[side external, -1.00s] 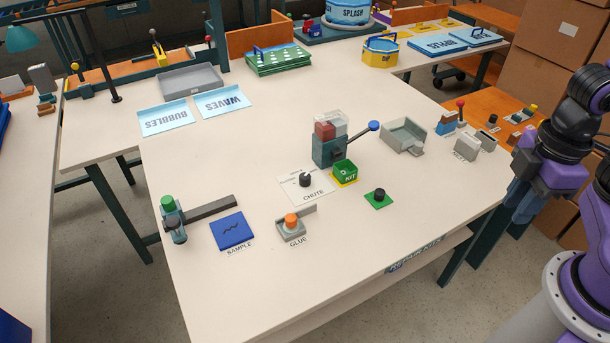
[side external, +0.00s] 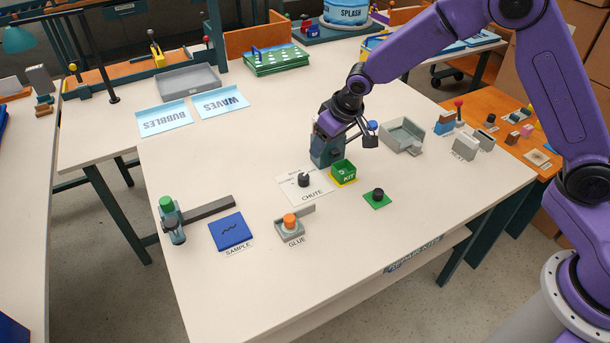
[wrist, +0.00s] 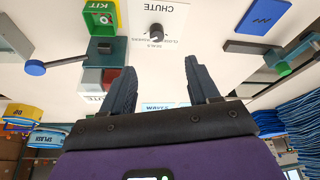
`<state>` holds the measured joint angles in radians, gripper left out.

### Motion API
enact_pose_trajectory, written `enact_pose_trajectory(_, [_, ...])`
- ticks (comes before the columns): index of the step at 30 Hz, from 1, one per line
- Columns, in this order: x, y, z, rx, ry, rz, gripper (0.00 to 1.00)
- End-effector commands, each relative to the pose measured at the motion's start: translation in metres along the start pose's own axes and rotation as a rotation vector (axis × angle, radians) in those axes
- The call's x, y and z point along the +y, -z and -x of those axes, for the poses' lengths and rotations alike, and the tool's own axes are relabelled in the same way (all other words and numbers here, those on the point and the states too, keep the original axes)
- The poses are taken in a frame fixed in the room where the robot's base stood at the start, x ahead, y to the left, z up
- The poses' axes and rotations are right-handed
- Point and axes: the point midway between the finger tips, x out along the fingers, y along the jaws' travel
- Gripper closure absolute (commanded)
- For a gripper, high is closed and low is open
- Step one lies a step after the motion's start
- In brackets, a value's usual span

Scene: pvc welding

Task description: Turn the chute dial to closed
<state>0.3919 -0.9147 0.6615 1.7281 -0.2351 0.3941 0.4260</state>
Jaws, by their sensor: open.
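The chute dial (side external: 303,180) is a black knob on a white plate (side external: 316,190) labelled CHUTE. In the wrist view the dial (wrist: 156,31) stands ahead of my fingertips, apart from them, near small printed lettering. I cannot tell which mark it points to. My gripper (side external: 348,135) is over the teal chute machine (side external: 322,152), behind and right of the dial and above the table. It hides the machine's upper part. In the wrist view my gripper (wrist: 163,78) is open, with nothing between its fingers.
A green KIT box (side external: 344,171) stands right of the dial plate. A black knob on a green base (side external: 377,195), a glue station with an orange top (side external: 290,223) and a blue SAMPLE pad (side external: 232,231) are nearby. A blue-ended lever (wrist: 36,67) sticks out from the machine.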

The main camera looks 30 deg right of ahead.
Motion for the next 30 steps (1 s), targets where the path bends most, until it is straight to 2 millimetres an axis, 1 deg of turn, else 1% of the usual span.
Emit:
enact_pose_trajectory(1, [0.004, 0.004, -0.008, 0.005, -0.004, -0.016, 0.40])
enact_pose_trajectory(3, [0.007, 0.009, -0.014, 0.013, -0.005, -0.030, 0.40])
enact_pose_trajectory(8, [0.009, 0.011, -0.024, 0.015, -0.007, -0.036, 0.40])
enact_pose_trajectory(11, [0.009, 0.010, -0.035, 0.013, -0.007, -0.036, 0.40])
enact_pose_trajectory(30, [0.010, 0.011, -0.136, 0.014, -0.007, -0.036, 0.40])
